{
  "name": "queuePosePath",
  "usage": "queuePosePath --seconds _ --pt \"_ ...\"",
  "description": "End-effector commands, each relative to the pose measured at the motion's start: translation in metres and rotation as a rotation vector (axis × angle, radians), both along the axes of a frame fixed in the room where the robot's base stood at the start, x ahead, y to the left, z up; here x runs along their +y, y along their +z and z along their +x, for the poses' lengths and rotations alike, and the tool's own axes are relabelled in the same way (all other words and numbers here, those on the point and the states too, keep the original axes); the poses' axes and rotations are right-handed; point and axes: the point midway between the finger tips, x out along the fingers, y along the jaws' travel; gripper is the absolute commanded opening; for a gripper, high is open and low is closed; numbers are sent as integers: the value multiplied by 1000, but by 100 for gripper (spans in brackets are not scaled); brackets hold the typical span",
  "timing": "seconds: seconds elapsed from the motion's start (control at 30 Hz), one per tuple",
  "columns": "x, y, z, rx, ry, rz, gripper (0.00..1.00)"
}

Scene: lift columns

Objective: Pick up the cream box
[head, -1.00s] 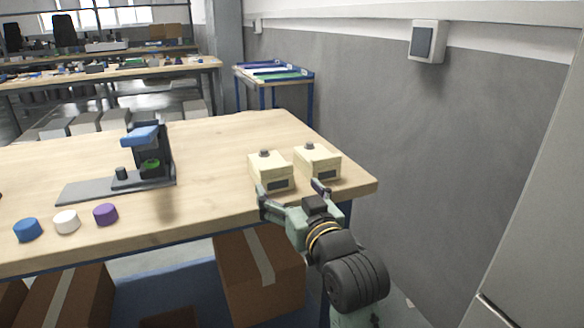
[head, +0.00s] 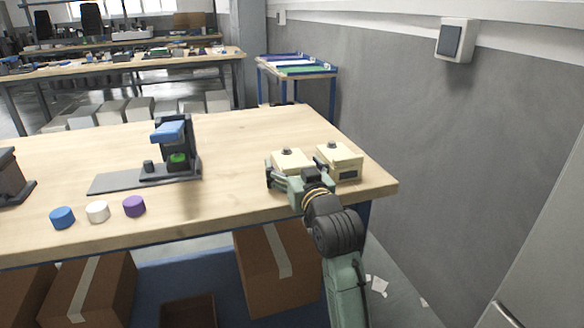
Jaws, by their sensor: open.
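Two cream boxes, each with a dark knob on top, stand side by side near the right end of the wooden table (head: 240,135). The left cream box (head: 291,157) is partly hidden behind my gripper (head: 294,172). The right cream box (head: 341,158) shows a dark panel on its front. My gripper is open, with one finger at the left side of the left box and the other near the gap between the boxes. I cannot tell whether the fingers touch either box.
A black and grey device (head: 172,150) with a blue top and green part stands on the table. Blue (head: 62,217), white (head: 97,211) and purple (head: 134,206) round pieces lie near the front edge. A wall (head: 430,150) rises to the right.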

Motion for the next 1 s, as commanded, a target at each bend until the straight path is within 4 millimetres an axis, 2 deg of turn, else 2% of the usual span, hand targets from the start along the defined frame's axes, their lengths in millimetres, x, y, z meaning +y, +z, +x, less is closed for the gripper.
queuePosePath --seconds 0.1,0.17,1.0 --pt "0 0 0 0 0 0 86" --pt "0 0 0 0 0 0 82" --pt "0 0 -1 -1 0 0 26"
